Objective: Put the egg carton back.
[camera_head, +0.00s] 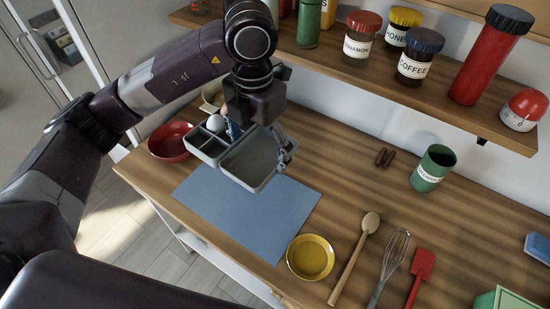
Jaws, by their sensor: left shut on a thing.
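A grey-green egg carton (258,160), with small compartments on its left side and a wide shallow part on its right, is held above the blue mat. A white egg (215,123) shows at its back left compartments. My left gripper (259,138) comes down over the carton from behind and is shut on it; the exact grip is partly hidden by the gripper's body. My right gripper is not in view.
A blue mat (255,220) lies below the carton. A red bowl (171,141) stands left, a yellow bowl (310,257) in front, and a spoon (352,262), whisk (390,266) and red spatula (419,277) right. A shelf (440,103) with jars overhangs the back; the counter's middle right is mostly clear.

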